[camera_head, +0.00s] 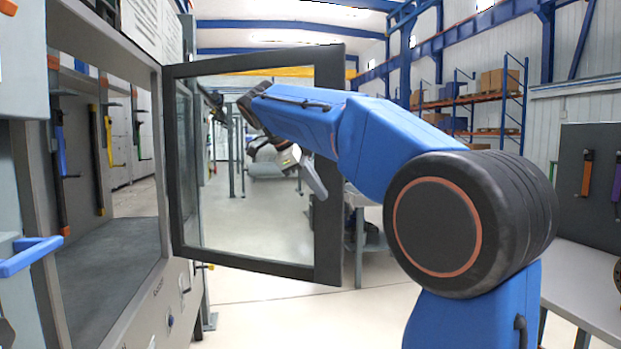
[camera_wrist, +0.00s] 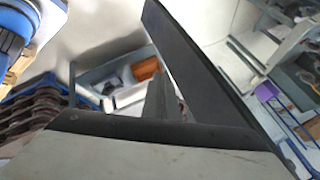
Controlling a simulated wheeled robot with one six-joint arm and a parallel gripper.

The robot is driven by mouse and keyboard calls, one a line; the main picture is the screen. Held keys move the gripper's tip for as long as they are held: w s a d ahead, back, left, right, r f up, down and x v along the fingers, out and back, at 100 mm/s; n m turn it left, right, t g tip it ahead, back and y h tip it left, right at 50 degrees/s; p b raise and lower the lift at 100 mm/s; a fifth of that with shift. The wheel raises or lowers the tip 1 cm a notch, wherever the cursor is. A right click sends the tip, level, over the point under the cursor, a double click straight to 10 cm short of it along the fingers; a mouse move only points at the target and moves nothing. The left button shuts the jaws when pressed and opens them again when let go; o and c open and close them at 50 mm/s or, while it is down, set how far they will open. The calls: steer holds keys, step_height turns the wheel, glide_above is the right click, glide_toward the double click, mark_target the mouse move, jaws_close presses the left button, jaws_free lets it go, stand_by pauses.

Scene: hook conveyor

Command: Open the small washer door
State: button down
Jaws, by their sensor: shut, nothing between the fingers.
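The small washer door (camera_head: 327,160) is a dark frame around a clear pane. It stands swung out from the washer (camera_head: 185,290), hinged at the left, and the washer's opening shows. My gripper (camera_head: 317,188) is shut and empty, pointing down and right close to the door frame's right upright. Whether it touches the frame cannot be told. In the wrist view the grey fingers (camera_wrist: 163,98) sit together, beside a long dark slab (camera_wrist: 200,70) that looks like the door frame. No door handle can be made out.
A blue handle (camera_head: 30,256) juts out at the far left. Coloured hooks (camera_head: 60,145) hang beyond the washer opening. A white table (camera_head: 585,285) and a grey panel with hooks (camera_head: 587,172) stand at the right. Open floor (camera_head: 265,300) lies below the door.

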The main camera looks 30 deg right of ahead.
mark_target(333, 200)
steer(key=shift+w+d+f, duration=0.1)
steer(key=shift+w+d, duration=1.25)
steer(key=shift+d, duration=0.2)
steer(key=shift+d, duration=0.1)
